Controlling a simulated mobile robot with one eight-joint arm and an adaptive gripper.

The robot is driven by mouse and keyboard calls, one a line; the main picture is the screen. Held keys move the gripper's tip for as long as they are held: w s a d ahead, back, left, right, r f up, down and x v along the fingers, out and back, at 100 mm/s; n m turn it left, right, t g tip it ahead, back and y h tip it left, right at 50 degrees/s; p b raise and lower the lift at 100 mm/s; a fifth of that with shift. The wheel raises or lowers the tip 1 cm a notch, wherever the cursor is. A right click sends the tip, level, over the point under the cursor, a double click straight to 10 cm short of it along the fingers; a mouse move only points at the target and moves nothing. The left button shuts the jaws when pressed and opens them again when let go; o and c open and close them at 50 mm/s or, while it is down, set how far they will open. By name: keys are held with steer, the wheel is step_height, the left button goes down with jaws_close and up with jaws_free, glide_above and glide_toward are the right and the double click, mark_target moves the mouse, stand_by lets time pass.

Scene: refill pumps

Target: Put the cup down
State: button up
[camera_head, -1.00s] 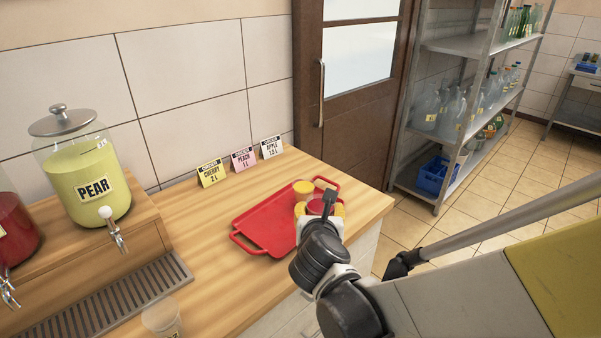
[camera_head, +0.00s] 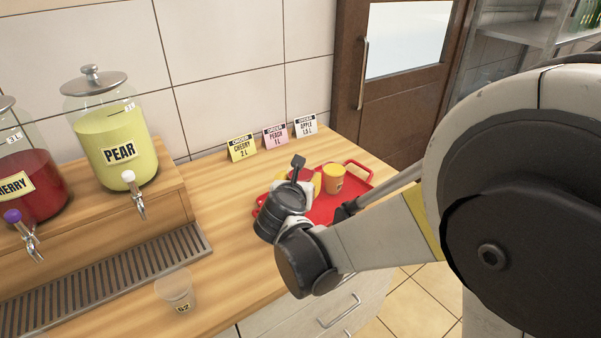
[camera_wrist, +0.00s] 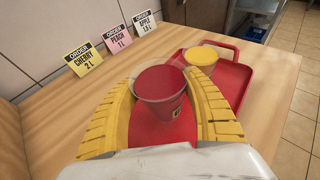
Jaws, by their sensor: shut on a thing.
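In the wrist view, my gripper (camera_wrist: 160,122) has its yellow fingers shut around a clear cup of red drink (camera_wrist: 160,84). This cup is upright over the near part of the red tray (camera_wrist: 232,82); I cannot tell whether it touches the tray. A second cup, with yellow drink (camera_wrist: 200,57), stands on the tray behind it and to the right.
Order cards stand along the wall: cherry (camera_head: 242,148), peach (camera_head: 276,136) and apple (camera_head: 305,125). An empty clear cup (camera_head: 175,290) stands on the counter near the drip grate (camera_head: 110,280). Pear (camera_head: 115,130) and cherry (camera_head: 30,180) dispensers stand at left. Bare counter (camera_head: 225,215) lies between.

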steer(key=shift+f+b, duration=0.95)
steer(key=shift+f, duration=0.9)
steer(key=shift+f, duration=0.15)
steer(key=o, duration=1.4)
